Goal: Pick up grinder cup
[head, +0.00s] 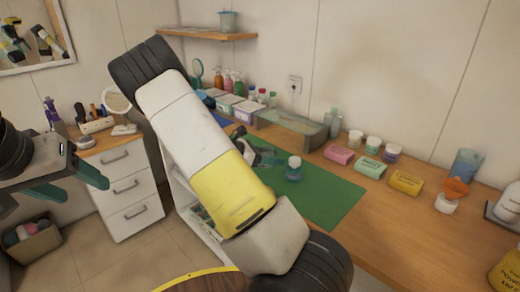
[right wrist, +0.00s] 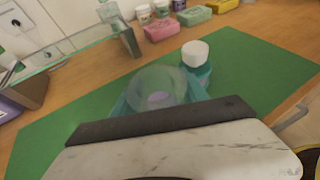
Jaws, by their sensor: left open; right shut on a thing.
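My right gripper (right wrist: 160,100) is shut on a clear, dome-like cup, apparently the grinder cup (right wrist: 158,83), over the green mat (right wrist: 70,125). A pale purple spot shows inside the cup, and my wrist hides its near side. In the head view my right gripper (head: 264,156) is partly behind my own arm, and the cup is hard to make out there. A teal jar with a white lid (right wrist: 196,60) stands just right of the cup; it also shows in the head view (head: 294,168). My left gripper (head: 72,184) is open and empty at the far left, away from the table.
Pink (head: 339,154), green (head: 370,167) and yellow (head: 406,182) boxes line the mat's back edge, with small jars behind. A glass-sided tray (head: 291,128) stands at the back left. The mat's right part is clear.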

